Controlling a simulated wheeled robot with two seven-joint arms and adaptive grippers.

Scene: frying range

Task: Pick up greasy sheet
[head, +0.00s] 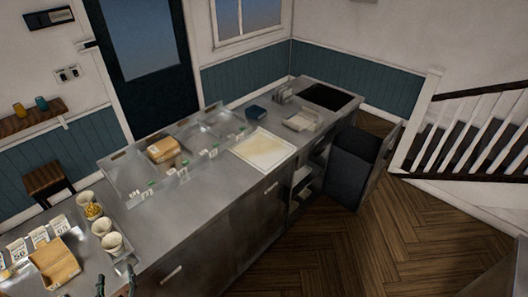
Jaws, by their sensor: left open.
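A pale cream sheet with a yellowish tint (263,147), which looks like the greasy sheet, lies flat on the steel counter (205,190) near its middle, close to the front edge. My left gripper (116,278) shows only by its dark fingertips at the bottom edge, lower left. It is open, far from the sheet and beside the front of the counter's near end. The rest of this gripper is cut off by the frame. My right gripper does not show.
Several cups (102,226) and a wooden tray (54,262) stand on the near left of the counter. A cabinet door (382,155) stands open at right, beside a dark bin (350,165). The floor in front is clear.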

